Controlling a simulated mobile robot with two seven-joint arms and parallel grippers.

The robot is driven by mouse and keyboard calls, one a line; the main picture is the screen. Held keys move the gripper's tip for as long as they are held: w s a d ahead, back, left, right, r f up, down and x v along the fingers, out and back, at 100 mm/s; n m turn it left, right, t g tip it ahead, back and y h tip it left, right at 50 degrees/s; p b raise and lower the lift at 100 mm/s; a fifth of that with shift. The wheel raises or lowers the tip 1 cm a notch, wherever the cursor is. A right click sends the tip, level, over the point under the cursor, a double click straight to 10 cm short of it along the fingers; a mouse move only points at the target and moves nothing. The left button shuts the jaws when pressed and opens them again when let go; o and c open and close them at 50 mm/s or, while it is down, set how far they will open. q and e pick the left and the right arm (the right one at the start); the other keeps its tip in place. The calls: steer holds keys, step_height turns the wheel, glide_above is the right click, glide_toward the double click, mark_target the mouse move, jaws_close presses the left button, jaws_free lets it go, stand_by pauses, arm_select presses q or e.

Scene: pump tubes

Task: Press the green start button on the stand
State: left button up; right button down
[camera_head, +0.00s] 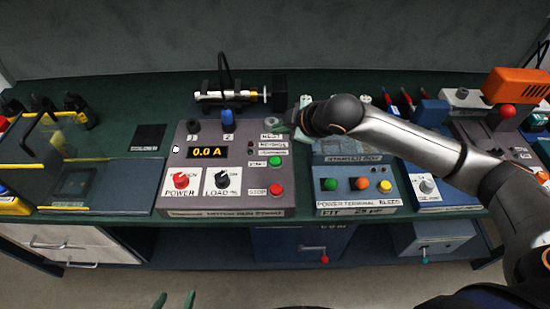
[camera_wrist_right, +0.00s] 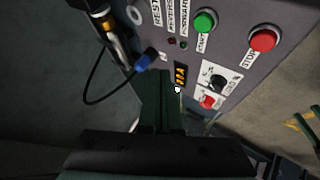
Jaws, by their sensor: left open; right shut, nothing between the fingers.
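The grey stand (camera_head: 235,150) stands at the middle of the bench, with a lit display reading 0.0 A. Its green start button (camera_head: 275,161) is on the right side of the panel, above the red stop button (camera_head: 276,189). The green button also shows at the top of the right wrist view (camera_wrist_right: 204,21). My right gripper (camera_head: 291,118) is above the stand's upper right corner, apart from the green button. In the right wrist view its dark green fingers (camera_wrist_right: 158,76) are together and empty. My left gripper (camera_head: 175,300) is open and empty at the bottom edge, only its fingertips showing.
A blue-grey terminal box (camera_head: 358,208) with green, orange and yellow buttons stands right of the stand. A red power knob (camera_head: 181,180) and a black load knob (camera_head: 222,180) are on the panel.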

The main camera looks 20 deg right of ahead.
steer(key=shift+f, duration=0.1)
steer(key=b, duration=0.5)
glide_above(279, 162)
step_height(279, 162, down, 7)
steer(key=shift+f, duration=0.85)
steer(key=shift+f, duration=0.15)
stand_by(1.1)
steer(key=shift+f, duration=0.25)
